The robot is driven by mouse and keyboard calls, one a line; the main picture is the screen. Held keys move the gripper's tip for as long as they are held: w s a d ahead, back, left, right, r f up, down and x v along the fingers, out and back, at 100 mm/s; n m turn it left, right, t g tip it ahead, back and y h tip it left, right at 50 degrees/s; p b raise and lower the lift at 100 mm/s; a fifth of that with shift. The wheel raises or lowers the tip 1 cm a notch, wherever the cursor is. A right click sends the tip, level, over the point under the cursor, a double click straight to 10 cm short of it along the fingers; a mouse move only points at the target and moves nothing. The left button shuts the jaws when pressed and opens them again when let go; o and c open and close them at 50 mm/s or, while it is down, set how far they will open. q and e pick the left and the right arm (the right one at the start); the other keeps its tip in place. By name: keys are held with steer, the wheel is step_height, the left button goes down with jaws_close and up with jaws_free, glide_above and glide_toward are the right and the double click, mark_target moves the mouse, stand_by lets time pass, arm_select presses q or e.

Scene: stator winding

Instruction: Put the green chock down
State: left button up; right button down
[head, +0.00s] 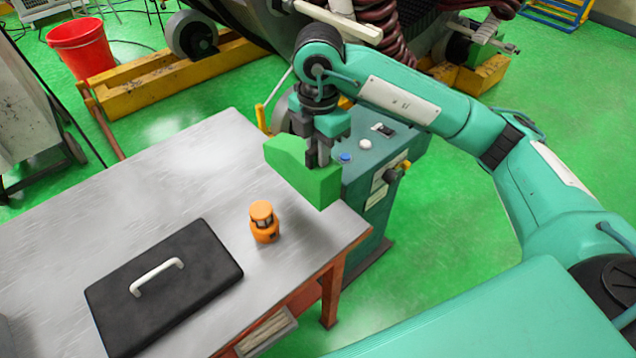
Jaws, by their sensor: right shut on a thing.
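The green chock (304,177) is a bright green wedge-shaped block in the head view. My right gripper (318,155) points down from above and is shut on it, with the fingers around its upper middle. The chock appears over the far right corner of the grey metal table (190,165); I cannot tell how high above it the chock is. The chock hides part of the table's edge. My left gripper is not in view.
An orange cylindrical thing (264,222) stands on the table near the chock. A black case (165,285) with a white handle lies at the front. The table's left and far parts are clear. A green control box (365,165) with buttons stands right behind the table.

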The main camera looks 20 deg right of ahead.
step_height(320, 180, down, 10)
steer(key=shift+d+f+p, duration=0.1)
steer(key=shift+f+p, duration=0.1)
steer(key=shift+p, duration=0.65)
steer(key=shift+f, duration=0.1)
steer(key=c, duration=1.4)
jaws_free()
steer(key=shift+o, duration=0.2)
step_height(320, 180, up, 12)
steer(key=shift+r+b, duration=0.1)
steer(key=shift+b, duration=0.95)
